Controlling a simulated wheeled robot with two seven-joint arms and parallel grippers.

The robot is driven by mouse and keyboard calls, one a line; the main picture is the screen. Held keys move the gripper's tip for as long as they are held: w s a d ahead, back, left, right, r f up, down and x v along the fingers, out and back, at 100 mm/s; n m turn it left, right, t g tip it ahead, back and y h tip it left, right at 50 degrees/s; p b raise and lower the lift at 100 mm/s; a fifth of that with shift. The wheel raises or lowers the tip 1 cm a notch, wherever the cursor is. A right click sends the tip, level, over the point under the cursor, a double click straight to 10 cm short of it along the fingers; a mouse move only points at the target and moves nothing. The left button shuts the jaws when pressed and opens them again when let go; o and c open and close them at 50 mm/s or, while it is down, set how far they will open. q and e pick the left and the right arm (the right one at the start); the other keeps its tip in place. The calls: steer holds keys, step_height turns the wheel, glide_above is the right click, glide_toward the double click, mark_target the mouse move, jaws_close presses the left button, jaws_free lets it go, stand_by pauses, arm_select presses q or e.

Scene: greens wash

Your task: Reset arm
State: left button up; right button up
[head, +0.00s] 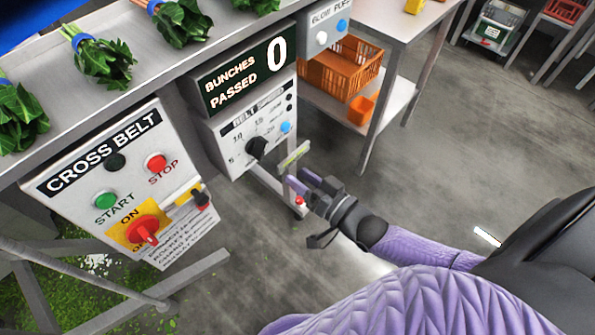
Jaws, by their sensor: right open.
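My right gripper (312,184) is in the middle of the head view, at the end of my purple-sleeved arm that comes in from the lower right. Its jaws are open and no object shows between them. It is in front of the lower right of the belt control box (228,150), close to a pale green-edged piece (295,155); I cannot tell if they touch. My left gripper is not in view.
The cross belt panel (120,180) has start and stop buttons and a red switch. Above it, several bunches of greens (103,62) lie on the belt. A counter (243,77) reads 0. An orange crate (340,72) stands on a shelf. Grey floor (440,130) is open at the right.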

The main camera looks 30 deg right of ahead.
steer(key=s+d+f+n+g+h, duration=0.1)
steer(key=s+d+f+g+h, duration=0.2)
steer(key=s+f, duration=0.55)
steer(key=s+d+f+n+g+h, duration=0.15)
steer(key=s+f+g, duration=0.35)
steer(key=f, duration=0.6)
steer(key=s+f+n+g+h, duration=0.1)
steer(key=s+f+g, duration=0.2)
steer(key=s, duration=0.8)
steer(key=s+a+f+n+g+h, duration=0.1)
steer(key=s+f+g, duration=0.3)
steer(key=s, duration=0.8)
steer(key=shift+a+f+g, duration=0.15)
steer(key=shift+a+g, duration=0.1)
steer(key=shift+g, duration=0.85)
